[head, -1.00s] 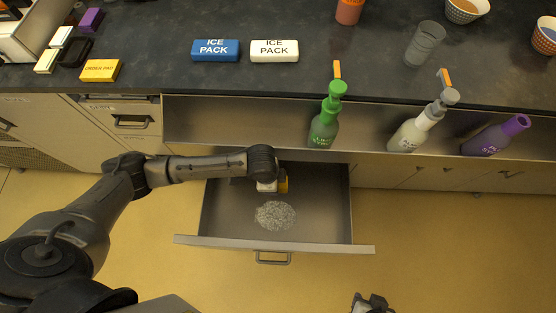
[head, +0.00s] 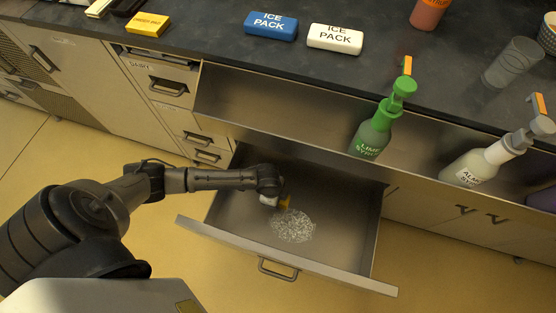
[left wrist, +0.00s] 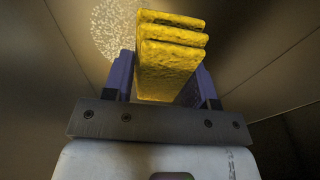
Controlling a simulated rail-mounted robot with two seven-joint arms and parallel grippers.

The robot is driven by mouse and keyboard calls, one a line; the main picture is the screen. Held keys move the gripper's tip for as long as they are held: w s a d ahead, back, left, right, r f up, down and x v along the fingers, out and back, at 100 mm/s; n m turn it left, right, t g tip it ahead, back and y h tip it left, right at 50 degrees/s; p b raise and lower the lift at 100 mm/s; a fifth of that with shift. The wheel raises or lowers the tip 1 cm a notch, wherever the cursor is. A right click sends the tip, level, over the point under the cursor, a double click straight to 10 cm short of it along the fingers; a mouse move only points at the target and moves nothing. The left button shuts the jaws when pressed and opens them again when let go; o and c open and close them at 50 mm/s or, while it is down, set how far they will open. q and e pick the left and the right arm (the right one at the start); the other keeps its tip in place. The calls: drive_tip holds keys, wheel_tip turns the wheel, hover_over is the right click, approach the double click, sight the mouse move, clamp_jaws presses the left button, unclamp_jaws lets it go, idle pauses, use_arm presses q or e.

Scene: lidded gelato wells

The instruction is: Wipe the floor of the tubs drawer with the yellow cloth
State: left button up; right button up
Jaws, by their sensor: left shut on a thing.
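The tubs drawer (head: 345,225) is pulled open below the counter. A pale, speckled patch (head: 293,226) lies on its floor; part of it also shows in the left wrist view (left wrist: 113,28). My left gripper (head: 280,203) is inside the drawer, just behind and left of the patch. It is shut on the folded yellow cloth (left wrist: 170,65), whose stacked layers stick out between the fingers. Only a small bit of the cloth (head: 285,203) shows in the head view. I cannot tell whether it touches the drawer floor. My right gripper is not in view.
The drawer's front wall (head: 280,249) and side walls surround the gripper. Above is a bottle rail (head: 300,115) with a green bottle (head: 376,132) and a white bottle (head: 480,162). Blue (head: 271,26) and white (head: 336,38) ice packs and a yellow block (head: 148,24) lie on the counter.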

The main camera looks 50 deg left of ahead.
use_arm(q)
drive_tip(key=shift+r+p, duration=0.25)
drive_tip(key=shift+p, duration=0.55)
wheel_tip(320, 180, down, 4)
drive_tip(key=b, duration=0.2)
drive_tip(key=shift+f+b, duration=0.2)
drive_tip(key=shift+b, duration=0.1)
drive_tip(key=shift+f+b, duration=0.35)
drive_tip(key=shift+f, duration=0.4)
